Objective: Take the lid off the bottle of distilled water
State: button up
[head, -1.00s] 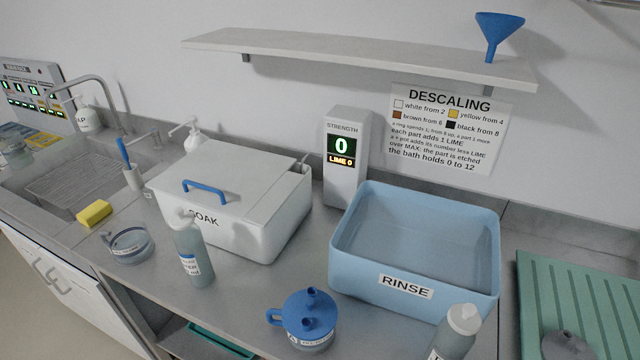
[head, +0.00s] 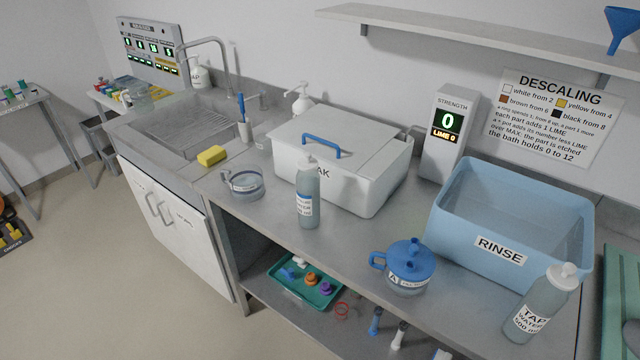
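A grey translucent bottle with a white lid (head: 307,192) stands upright on the counter in front of the white SOAK box. Its lid (head: 306,161) is on, and its label is too small to read fully. A second similar bottle (head: 540,306), labelled TAP WATER, stands at the right front edge with its white lid (head: 564,272) on. My gripper is not in view.
The SOAK box (head: 383,182), blue RINSE tub (head: 450,225), blue-lidded jug (head: 408,268) and clear round dish (head: 243,184) stand on the counter. A yellow sponge (head: 212,156) lies by the sink. A teal tray (head: 320,300) is on the lower shelf.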

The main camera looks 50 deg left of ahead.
aim_at(307, 163)
jog(key=u, duration=3.8)
jog(key=k, duration=0.75)
jog(key=z, duration=1.25)
jog(key=i, duration=0.5)
jog(key=u, duration=1)
jog(key=i, duration=0.4)
